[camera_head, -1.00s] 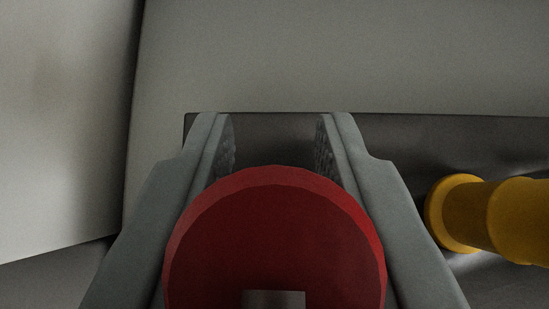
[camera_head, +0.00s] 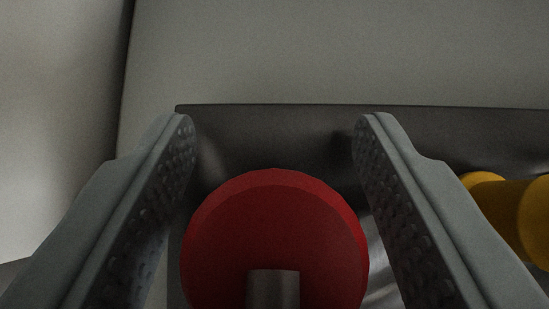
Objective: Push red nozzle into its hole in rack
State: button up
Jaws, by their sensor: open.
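The red nozzle (camera_head: 275,225) shows in the head view at the lower middle, its round red end facing the camera with a grey stub at its bottom edge. My gripper (camera_head: 276,125) is open around it, one textured finger on each side. The dark grey rack (camera_head: 270,135) lies behind the nozzle and fingertips. The nozzle hides its own far end and the hole, so I cannot tell how deep it sits.
A yellow nozzle (camera_head: 508,212) sits to the right, partly behind my right finger. A pale wall (camera_head: 60,110) stands at the left. A plain grey surface (camera_head: 330,50) lies beyond the rack.

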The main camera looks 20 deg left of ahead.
jog(key=v, duration=1.7)
jog(key=shift+s, duration=0.2)
jog(key=shift+d+r, duration=0.1)
jog(key=shift+r, duration=0.05)
jog(key=s+d+r+m+t+h, duration=0.1)
jog(key=s+d+r+t, duration=0.3)
jog(key=s, duration=0.7)
jog(key=s+d+r+m+t+h, duration=0.1)
jog(key=s+d+r+t, duration=0.3)
jog(key=s+d+r, duration=0.4)
jog(key=s+d+m, duration=0.1)
jog(key=s+d, duration=0.3)
jog(key=d, duration=0.1)
jog(key=shift+s+d+h, duration=0.2)
jog(key=shift+s+h, duration=0.1)
jog(key=shift+s, duration=0.05)
